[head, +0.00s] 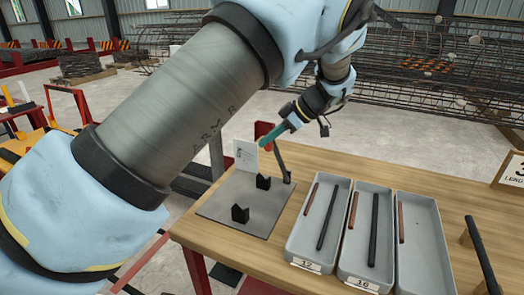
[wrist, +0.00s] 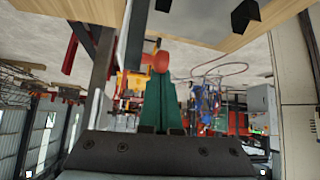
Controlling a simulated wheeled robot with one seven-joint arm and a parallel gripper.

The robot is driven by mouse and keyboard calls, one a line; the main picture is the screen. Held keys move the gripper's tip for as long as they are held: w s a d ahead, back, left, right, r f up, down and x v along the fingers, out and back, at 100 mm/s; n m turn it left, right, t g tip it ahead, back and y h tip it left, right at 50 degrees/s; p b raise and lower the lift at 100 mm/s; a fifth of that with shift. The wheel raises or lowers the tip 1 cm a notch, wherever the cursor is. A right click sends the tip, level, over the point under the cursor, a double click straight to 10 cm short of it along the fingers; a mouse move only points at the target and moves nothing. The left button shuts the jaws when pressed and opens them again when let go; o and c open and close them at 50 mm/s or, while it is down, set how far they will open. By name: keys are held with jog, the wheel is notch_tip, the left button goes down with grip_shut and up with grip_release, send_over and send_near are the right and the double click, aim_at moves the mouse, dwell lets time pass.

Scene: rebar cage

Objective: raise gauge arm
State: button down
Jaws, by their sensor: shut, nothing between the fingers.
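In the wrist view a dark bar (wrist: 103,75) runs left of my fingers. A round red-orange knob (wrist: 158,61) shows at my fingertips there; whether they touch it is unclear. My gripper (head: 267,142), with teal fingers, is shut and empty beside the top of the dark bar. The fingers (wrist: 160,82) also show closed together in the wrist view.
Several grey trays (head: 308,252) with brown and black rods stand right of the plate. A white card (head: 246,155) stands behind the blocks. A dark rail stand (head: 482,255) is at the far right. Rebar cages (head: 420,65) lie beyond the table.

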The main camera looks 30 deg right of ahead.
jog(key=s+d+t+y+b, duration=0.3)
jog(key=s+d+t+b, duration=0.1)
jog(key=s+b, duration=0.4)
jog(key=shift+s+d+f+t, duration=0.2)
jog(key=shift+d+f+t, duration=0.2)
jog(key=shift+d, duration=0.2)
